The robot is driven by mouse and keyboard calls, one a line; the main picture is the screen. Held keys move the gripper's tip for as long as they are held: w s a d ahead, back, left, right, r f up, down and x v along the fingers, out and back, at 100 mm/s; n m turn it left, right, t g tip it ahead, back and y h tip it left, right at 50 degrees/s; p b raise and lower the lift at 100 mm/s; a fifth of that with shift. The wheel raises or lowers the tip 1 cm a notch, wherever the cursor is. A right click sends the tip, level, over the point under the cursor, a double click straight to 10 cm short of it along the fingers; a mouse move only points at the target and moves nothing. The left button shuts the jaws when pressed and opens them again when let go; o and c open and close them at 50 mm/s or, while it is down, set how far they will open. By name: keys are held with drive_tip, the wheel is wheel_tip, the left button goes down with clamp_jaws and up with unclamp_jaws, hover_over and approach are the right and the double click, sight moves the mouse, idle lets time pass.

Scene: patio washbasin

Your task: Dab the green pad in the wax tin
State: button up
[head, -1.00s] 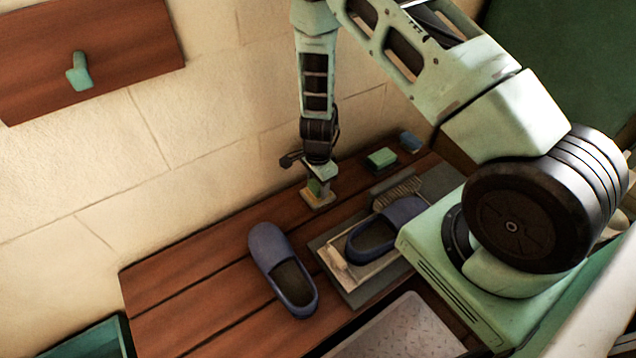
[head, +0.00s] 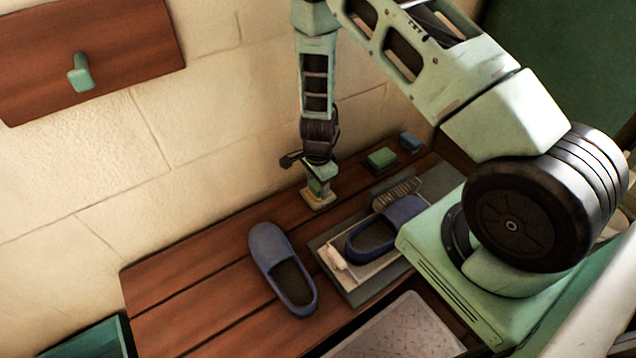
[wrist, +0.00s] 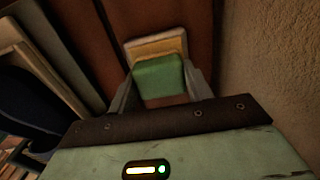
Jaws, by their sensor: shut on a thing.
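My gripper (head: 320,186) points straight down over the back of the wooden bench. It is shut on a green pad (wrist: 158,77), which shows between the two fingers in the wrist view. A small square pale tin with yellowish wax (wrist: 157,46) lies directly under and beyond the pad. The tin also shows at the foot of the gripper in the head view (head: 317,201). The pad's lower face is hidden, so I cannot tell whether it touches the wax.
A blue clog (head: 283,268) stands on the bench (head: 190,300). Another clog (head: 385,232) lies on a grey mat with a tray, beside a brush (head: 397,191). A green block (head: 381,158) and a blue block (head: 409,141) lie further back right. The wall is close behind.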

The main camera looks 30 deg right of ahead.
drive_tip(key=shift+r+p, duration=3.2)
drive_tip(key=shift+r, duration=0.3)
drive_tip(key=shift+r, duration=0.1)
